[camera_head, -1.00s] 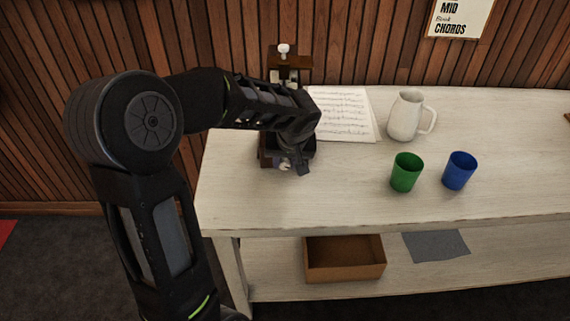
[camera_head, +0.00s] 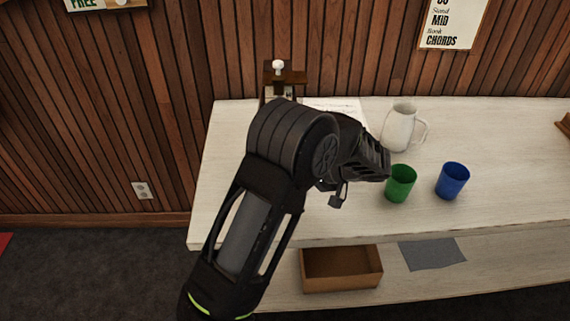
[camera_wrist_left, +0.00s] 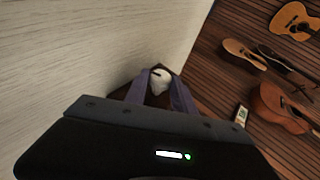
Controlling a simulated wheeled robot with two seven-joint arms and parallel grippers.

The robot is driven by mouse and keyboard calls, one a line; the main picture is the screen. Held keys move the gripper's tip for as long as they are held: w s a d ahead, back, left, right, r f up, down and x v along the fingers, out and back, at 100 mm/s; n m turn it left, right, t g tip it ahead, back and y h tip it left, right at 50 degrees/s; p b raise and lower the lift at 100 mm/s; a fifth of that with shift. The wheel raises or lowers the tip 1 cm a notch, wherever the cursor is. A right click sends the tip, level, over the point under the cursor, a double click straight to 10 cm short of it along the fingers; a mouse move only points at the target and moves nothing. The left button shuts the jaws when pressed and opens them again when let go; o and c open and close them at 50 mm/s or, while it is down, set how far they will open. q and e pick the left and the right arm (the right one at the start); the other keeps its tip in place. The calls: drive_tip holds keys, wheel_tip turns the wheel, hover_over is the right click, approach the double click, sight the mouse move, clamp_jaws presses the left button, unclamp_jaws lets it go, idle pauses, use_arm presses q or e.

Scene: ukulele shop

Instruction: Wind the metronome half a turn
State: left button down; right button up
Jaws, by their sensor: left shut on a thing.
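The metronome (camera_head: 285,76) is a tall brown wooden case with a white knob on its rod, at the back left of the counter in the head view. My left arm hides most of it there. In the left wrist view my left gripper (camera_wrist_left: 160,78) is shut on the pale winding key (camera_wrist_left: 160,86), which sits between the two fingers. A dark brown part of the metronome (camera_wrist_left: 123,92) shows beside the fingers. The fingertips are hidden behind my arm in the head view. My right gripper is not in view.
Sheet music (camera_head: 340,106), a white pitcher (camera_head: 398,128), a green cup (camera_head: 400,184) and a blue cup (camera_head: 452,181) stand on the white counter (camera_head: 510,150) to the right. An open brown box (camera_head: 341,283) and a grey cloth (camera_head: 432,254) lie on the lower shelf.

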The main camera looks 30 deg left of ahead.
use_arm(q)
drive_tip(key=shift+w+d+r+g+y+p, duration=0.15)
drive_tip(key=shift+g+y+p, duration=0.25)
drive_tip(key=shift+y+p, duration=0.4)
drive_tip(key=shift+f+m+g+y+p, duration=0.4)
drive_tip(key=shift+m+y+p, duration=0.1)
drive_tip(key=shift+y+p, duration=0.25)
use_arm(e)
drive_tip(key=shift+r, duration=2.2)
use_arm(q)
drive_tip(key=c, duration=1.1)
unclamp_jaws()
drive_tip(key=shift+d, duration=0.1)
drive_tip(key=v, duration=0.7)
drive_tip(key=shift+d+r, duration=0.1)
drive_tip(key=shift+d, duration=0.15)
